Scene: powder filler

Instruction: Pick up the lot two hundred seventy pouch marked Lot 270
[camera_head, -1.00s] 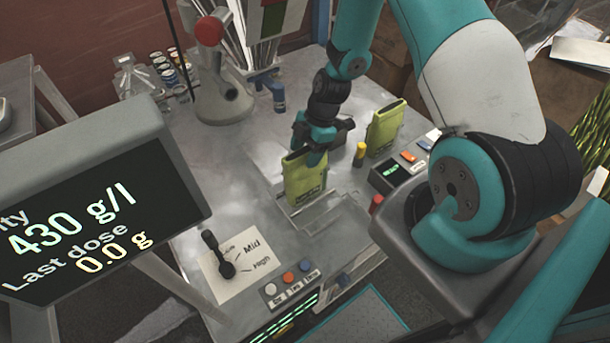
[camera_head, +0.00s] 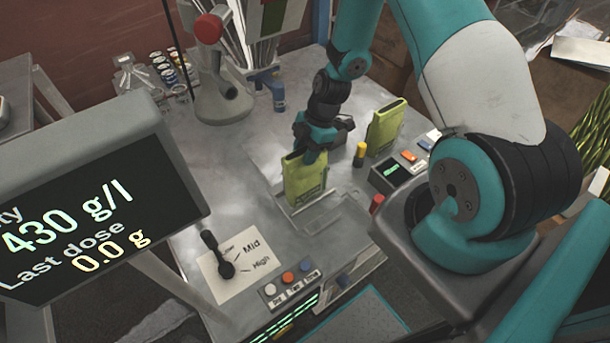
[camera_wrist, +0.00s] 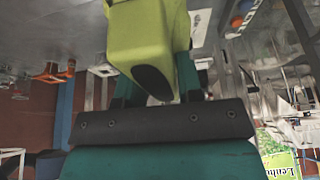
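A yellow-green pouch (camera_head: 305,182) stands upright at the middle of the metal bench, by a clear holder. My gripper (camera_head: 314,150) is at its top edge, pointing down. In the wrist view the same pouch (camera_wrist: 150,40) fills the space between my two teal fingers (camera_wrist: 158,92), which lie along its sides. I cannot tell whether they are closed tight on it. A second yellow-green pouch (camera_head: 385,128) stands apart, farther back to the right. The lot markings on both are too small to read.
A yellow-capped item (camera_head: 360,154) and a control box (camera_head: 391,171) are to the right. A dose lever (camera_head: 222,258) and a button panel (camera_head: 290,284) are in front. A display (camera_head: 95,205) covers the left. A red-knobbed machine (camera_head: 222,90) stands behind.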

